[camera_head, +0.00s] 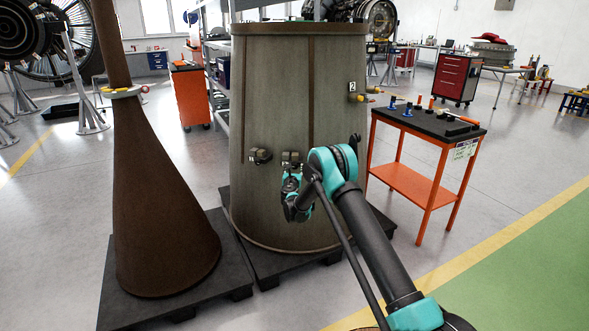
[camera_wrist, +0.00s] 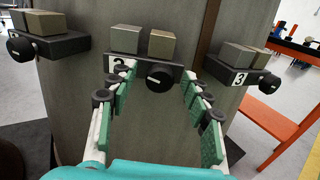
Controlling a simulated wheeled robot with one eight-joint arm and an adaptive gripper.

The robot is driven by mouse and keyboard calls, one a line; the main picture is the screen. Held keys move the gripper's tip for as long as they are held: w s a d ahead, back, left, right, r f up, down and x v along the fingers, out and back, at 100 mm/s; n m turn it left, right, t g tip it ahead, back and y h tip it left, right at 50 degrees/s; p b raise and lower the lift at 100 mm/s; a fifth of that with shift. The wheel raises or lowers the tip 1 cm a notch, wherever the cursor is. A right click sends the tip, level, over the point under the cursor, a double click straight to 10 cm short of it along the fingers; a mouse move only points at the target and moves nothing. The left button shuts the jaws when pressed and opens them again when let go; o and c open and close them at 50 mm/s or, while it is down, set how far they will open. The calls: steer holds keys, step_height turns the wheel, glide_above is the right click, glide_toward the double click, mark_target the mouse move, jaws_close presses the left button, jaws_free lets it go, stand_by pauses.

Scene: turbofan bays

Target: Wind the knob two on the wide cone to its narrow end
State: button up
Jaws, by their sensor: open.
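The wide cone (camera_head: 270,100) stands upright in the middle of the head view, narrowing towards its top. In the wrist view its wall (camera_wrist: 150,120) carries several dark knob fixtures. Knob two (camera_wrist: 159,78) is a round black knob with a white pointer line, on the middle fixture beside a partly hidden number plate. Two tan blocks (camera_wrist: 125,38) sit above it. My gripper (camera_wrist: 158,74) is open, its green-padded fingers on either side of knob two, apart from it as far as I can tell. In the head view my arm partly hides the gripper (camera_head: 291,174).
A knob (camera_wrist: 21,48) is at left, and a fixture marked 3 (camera_wrist: 240,75) is at right. A narrow brown cone (camera_head: 155,220) stands left on a dark pallet (camera_head: 118,308). An orange tool cart (camera_head: 405,185) is at right. Open floor lies at front right.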

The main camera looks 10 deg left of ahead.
steer(key=shift+w, duration=0.3)
jaws_close()
